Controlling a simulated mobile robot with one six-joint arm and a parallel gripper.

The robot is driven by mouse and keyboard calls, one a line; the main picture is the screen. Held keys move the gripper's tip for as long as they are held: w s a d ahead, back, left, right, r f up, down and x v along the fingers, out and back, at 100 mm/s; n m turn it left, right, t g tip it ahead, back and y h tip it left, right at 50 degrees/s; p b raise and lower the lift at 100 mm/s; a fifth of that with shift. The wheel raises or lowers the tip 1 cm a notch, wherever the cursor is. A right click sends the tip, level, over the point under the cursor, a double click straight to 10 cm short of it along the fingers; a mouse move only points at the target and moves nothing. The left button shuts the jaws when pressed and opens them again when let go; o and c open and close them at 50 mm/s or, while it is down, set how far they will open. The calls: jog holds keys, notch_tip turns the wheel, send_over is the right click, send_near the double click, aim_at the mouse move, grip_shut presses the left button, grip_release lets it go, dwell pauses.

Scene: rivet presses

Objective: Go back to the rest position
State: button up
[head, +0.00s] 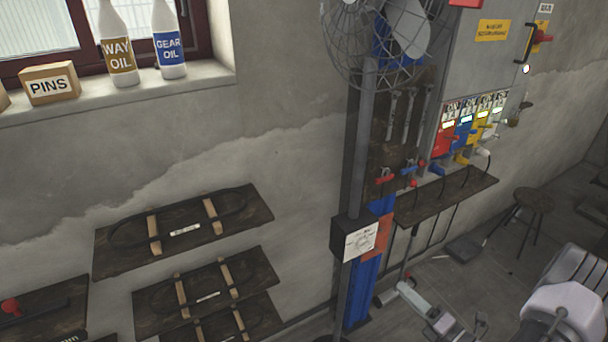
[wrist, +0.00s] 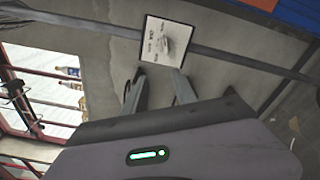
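My gripper (wrist: 159,75) shows in the wrist view with its two fingers apart and nothing between them. A green light is lit on its body. Beyond the fingertips is a control box with a pale dial face (wrist: 167,40), on the pole of the fan; the fingers look clear of it. The same control box (head: 358,242) is in the middle of the head view. My arm (head: 568,305) comes in at the lower right of the head view.
The fan (head: 385,40) stands on its pole before the wall. A narrow shelf (head: 440,199) and coloured units are behind it. Dark racks (head: 185,232) are on the left wall, below a sill with bottles and a box (head: 50,84). A stool (head: 531,198) stands at right.

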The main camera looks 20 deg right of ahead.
jog(key=w+a+r+n+g+y+b, duration=0.2)
jog(key=a+r+n+g+y, duration=0.25)
jog(key=a+n, duration=0.6)
jog(key=w+a+r+n+g+y+b, duration=0.35)
jog(key=a+r+n+g, duration=0.2)
jog(key=a+n, duration=0.45)
jog(key=s+a+r+n+g+h+b, duration=0.1)
jog(key=s+a+n+h, duration=0.3)
jog(key=n, duration=0.7)
jog(key=s+a+r+n+h+b, duration=0.3)
jog(key=s+a+n+h+b, duration=0.1)
jog(key=s+a+n, duration=0.5)
jog(key=shift+a+n+g+h+b, duration=0.4)
jog(key=shift+a+n, duration=0.2)
jog(key=shift+n, duration=0.65)
